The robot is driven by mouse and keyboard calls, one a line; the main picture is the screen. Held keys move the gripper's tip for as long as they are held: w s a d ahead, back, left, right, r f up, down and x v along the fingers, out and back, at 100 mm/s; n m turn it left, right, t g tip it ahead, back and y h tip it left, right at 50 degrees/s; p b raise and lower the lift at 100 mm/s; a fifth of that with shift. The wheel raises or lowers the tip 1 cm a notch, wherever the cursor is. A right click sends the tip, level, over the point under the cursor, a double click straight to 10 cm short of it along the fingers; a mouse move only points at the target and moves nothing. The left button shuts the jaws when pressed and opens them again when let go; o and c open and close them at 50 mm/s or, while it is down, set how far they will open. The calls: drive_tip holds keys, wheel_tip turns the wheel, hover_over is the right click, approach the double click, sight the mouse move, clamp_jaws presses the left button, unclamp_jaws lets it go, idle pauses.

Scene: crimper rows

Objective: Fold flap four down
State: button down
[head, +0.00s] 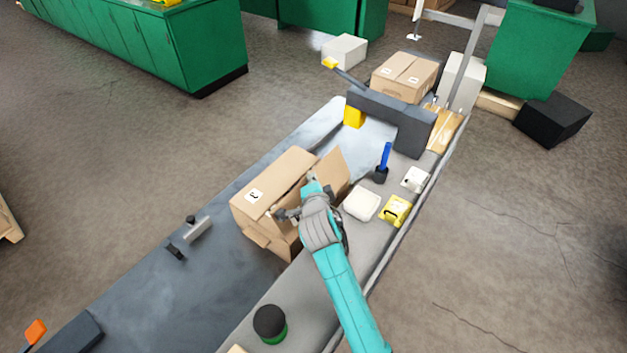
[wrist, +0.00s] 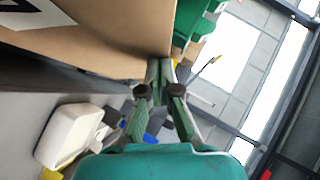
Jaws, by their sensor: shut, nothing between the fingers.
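An open cardboard box (head: 282,241) stands on the dark conveyor in the head view. Its left top panel carries a white label reading "3" (head: 255,195) and lies about flat. A brown flap (head: 334,168) stands raised and tilted at the box's right far side. My gripper (head: 281,214) is at the box's right side, beside the top opening; the arm hides part of the box there. In the wrist view a cardboard panel (wrist: 110,35) with part of a white label fills the upper left, and my shut, empty gripper (wrist: 160,66) is at its edge. I cannot tell which flap is four.
A white block (head: 361,203), a yellow item (head: 397,210) and a blue-handled tool (head: 384,160) stand on the side ledge right of the box. A dark round canister (head: 270,322) is nearer. A grey gate (head: 390,112) spans the conveyor beyond.

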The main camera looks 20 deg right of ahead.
sight(291, 185)
drive_tip(key=shift+w+a+f+n+g, duration=0.3)
drive_tip(key=shift+w+a+n+g, duration=0.4)
drive_tip(key=shift+w, duration=0.25)
drive_tip(key=w+a+f+n+g+h, duration=0.2)
drive_tip(key=f+g, duration=0.1)
drive_tip(key=w+f+n+g+h, duration=0.1)
drive_tip(key=f+g, duration=0.1)
drive_tip(key=shift+w+a, duration=0.4)
drive_tip(key=shift+w+a+f+n+g+h, duration=0.2)
drive_tip(key=shift+w+f+n+g+h, duration=0.15)
drive_tip(key=shift+f+g, duration=0.3)
drive_tip(key=shift+a+f+n+g+h, duration=0.1)
drive_tip(key=shift+f+n+g+h, duration=0.45)
drive_tip(key=shift+g+h, duration=0.15)
drive_tip(key=shift+f, duration=0.1)
drive_tip(key=shift+s, duration=0.1)
